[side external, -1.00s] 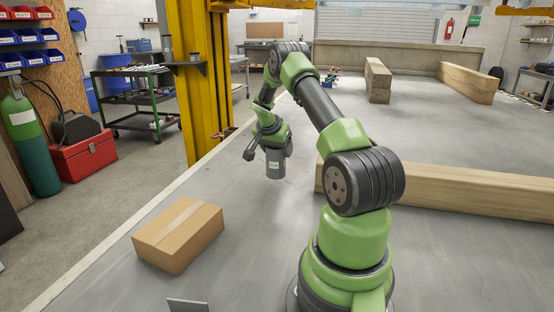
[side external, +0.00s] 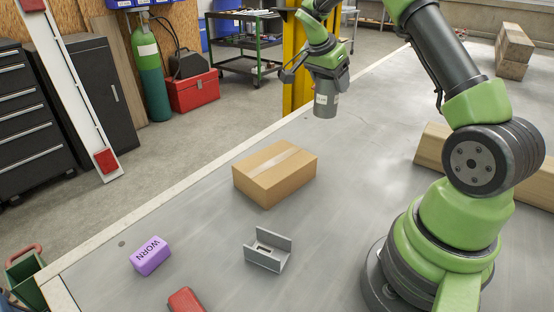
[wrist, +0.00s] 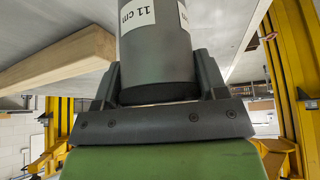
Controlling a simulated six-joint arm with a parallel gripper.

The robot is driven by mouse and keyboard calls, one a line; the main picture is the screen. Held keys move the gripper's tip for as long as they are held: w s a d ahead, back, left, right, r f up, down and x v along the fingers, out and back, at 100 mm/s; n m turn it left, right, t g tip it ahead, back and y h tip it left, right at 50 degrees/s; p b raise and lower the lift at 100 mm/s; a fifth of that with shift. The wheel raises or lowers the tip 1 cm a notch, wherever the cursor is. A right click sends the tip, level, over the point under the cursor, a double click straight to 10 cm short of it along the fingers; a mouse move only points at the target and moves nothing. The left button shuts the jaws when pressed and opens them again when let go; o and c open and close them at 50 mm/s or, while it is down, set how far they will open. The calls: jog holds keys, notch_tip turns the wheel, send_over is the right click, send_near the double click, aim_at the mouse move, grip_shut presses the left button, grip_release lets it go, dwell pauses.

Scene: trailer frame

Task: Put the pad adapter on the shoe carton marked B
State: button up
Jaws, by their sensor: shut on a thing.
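My gripper (side external: 327,76) is shut on a grey cylinder (side external: 326,104), seemingly the pad adapter, and holds it upright above the grey deck. In the wrist view the cylinder (wrist: 155,50) has a white label reading "11 cm" and sits between the two fingers of my gripper (wrist: 158,78). A brown cardboard carton (side external: 277,178) with a pale tape strip lies on the deck, nearer the camera and lower left of the cylinder. The cylinder is apart from it. No letter B shows on its visible faces, so I cannot tell whether this is the marked carton.
A grey angled bracket (side external: 268,252), a purple block marked WORN (side external: 150,256) and a red block (side external: 186,301) lie on the deck nearer the camera. Timber beams (side external: 432,154) lie to the right. A yellow post (side external: 297,70) stands beyond the deck's edge.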

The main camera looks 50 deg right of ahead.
jog(key=w+a+r, duration=0.2)
jog(key=a, duration=0.6)
jog(key=w+a+r, duration=0.1)
jog(key=w+a, duration=0.1)
jog(key=a, duration=0.6)
jog(key=shift+m, duration=0.3)
jog(key=shift+s+a+f, duration=0.1)
jog(key=shift+s+f, duration=0.05)
jog(key=shift+f, duration=2.25)
jog(key=shift+s+f, duration=0.1)
jog(key=shift+f, duration=2.3)
jog(key=shift+f, duration=0.1)
jog(key=o, duration=1.5)
